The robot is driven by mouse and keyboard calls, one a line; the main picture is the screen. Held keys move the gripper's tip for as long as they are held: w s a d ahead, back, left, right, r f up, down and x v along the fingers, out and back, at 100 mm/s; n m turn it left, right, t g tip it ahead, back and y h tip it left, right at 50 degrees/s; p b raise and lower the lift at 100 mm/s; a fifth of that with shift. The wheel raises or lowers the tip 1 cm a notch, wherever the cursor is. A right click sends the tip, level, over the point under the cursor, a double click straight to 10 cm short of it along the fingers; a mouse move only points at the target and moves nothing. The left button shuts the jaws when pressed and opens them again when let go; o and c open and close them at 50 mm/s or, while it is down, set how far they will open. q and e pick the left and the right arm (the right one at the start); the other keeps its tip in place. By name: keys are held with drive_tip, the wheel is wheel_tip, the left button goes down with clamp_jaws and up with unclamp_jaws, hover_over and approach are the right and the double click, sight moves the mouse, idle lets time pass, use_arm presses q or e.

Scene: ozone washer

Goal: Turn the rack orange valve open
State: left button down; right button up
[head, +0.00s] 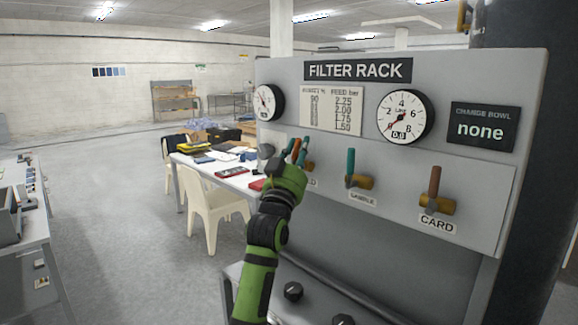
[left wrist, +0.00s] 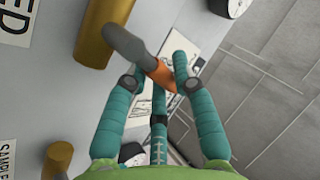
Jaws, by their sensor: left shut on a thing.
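The grey filter rack panel (head: 330,155) stands at the right of the head view. My left gripper (head: 294,151) is at its left part, with teal fingers on either side of an orange handle (head: 296,147). The left wrist view shows my left gripper (left wrist: 160,74) shut on this orange valve handle (left wrist: 163,77), which joins a grey lever piece (left wrist: 128,45). A brass valve body (left wrist: 105,35) is beside it, near a label ending in "ED". The gripper hides most of this valve in the head view. My right gripper is not in view.
The teal-handled SAMPLE valve (head: 351,165) and the red-brown-handled CARD valve (head: 434,185) are to the right on the panel. Gauges (head: 405,117) sit above. Black knobs (head: 293,291) are below. A cluttered table (head: 240,180) and a cream chair (head: 215,205) stand left, with open floor nearer.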

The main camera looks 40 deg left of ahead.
use_arm(q)
drive_tip(key=shift+s+d+f+m+g+h+b, duration=0.1)
drive_tip(key=shift+d+f+m+g+h+b, duration=0.55)
drive_tip(key=shift+m+h, duration=3.45)
drive_tip(key=shift+s+d+f+m+t+h+b, duration=0.2)
drive_tip(key=shift+f+m+h+b, duration=0.9)
drive_tip(key=shift+m+h, duration=3)
drive_tip(key=shift+w+d+f+m+g+h+b, duration=0.1)
drive_tip(key=shift+d+f+m+g+h+b, duration=1)
drive_tip(key=shift+m, duration=4.8)
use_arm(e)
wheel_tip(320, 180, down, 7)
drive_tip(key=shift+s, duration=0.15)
use_arm(q)
drive_tip(key=h, duration=0.1)
drive_tip(key=a+r+t+h, duration=0.1)
drive_tip(key=shift+h, duration=0.4)
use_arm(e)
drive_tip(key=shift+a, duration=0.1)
use_arm(q)
drive_tip(key=c, duration=1)
unclamp_jaws()
drive_tip(key=shift+d, duration=0.1)
drive_tip(key=shift+w+f, duration=0.1)
drive_tip(key=shift+f, duration=0.05)
